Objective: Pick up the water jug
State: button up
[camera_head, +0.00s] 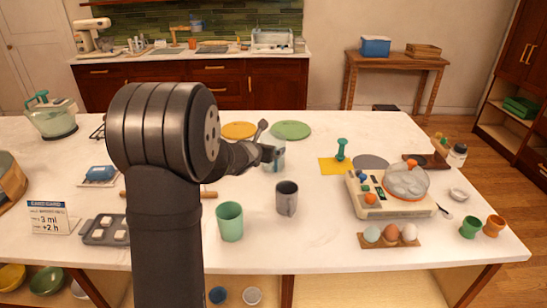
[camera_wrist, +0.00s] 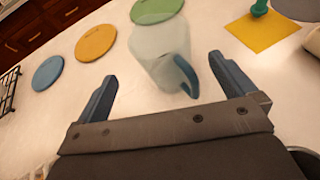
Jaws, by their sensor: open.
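The water jug (camera_wrist: 152,42) is clear and pale with a blue handle (camera_wrist: 187,76). In the wrist view it is ahead of my gripper (camera_wrist: 162,68), with its handle side turned toward the space between the fingers. My gripper is open, one blue finger to the left and one to the right, with nothing held. In the head view the jug stands on the white counter behind my gripper (camera_head: 268,153), which partly hides it. I cannot tell whether a finger touches it.
Yellow (camera_head: 239,131) and green (camera_head: 291,130) discs lie behind the jug. A grey mug (camera_head: 287,199) and a mint green cup (camera_head: 230,222) stand nearer the front. A yellow mat (camera_head: 337,168) and a cooker-like appliance (camera_head: 380,203) are to the right.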

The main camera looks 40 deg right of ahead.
aim_at(271, 143)
jog(key=x, duration=0.7)
jog(key=shift+d+r, duration=0.15)
jog(key=shift+c, duration=0.2)
jog(key=c, duration=1.4)
